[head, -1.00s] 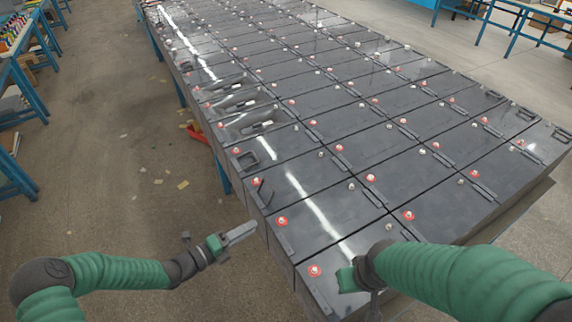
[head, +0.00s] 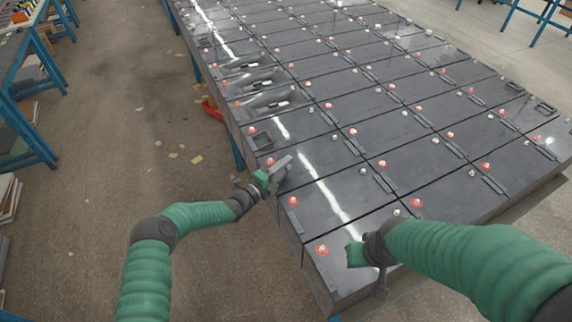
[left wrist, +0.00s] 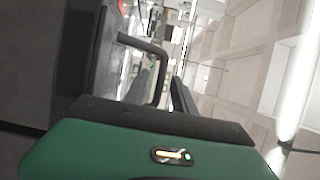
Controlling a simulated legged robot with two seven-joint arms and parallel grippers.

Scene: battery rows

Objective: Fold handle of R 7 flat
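A dark U-shaped handle (left wrist: 143,44) stands up from a battery (left wrist: 98,45) in the left wrist view. I take it as the handle of R 7, but no label is readable. My left gripper (head: 285,166) is over the left edge of the battery block in the head view and hides most of that handle. In the left wrist view the two fingers of my left gripper (left wrist: 160,90) are apart, with the handle's side bar showing between them; contact is unclear. My right gripper (head: 381,288) hangs over the near batteries, its fingers too unclear to judge.
Rows of dark batteries (head: 330,185) with red and white terminal caps fill the table. Several bays (head: 262,101) on the left edge look recessed. One handle (head: 262,140) lies farther along that edge.

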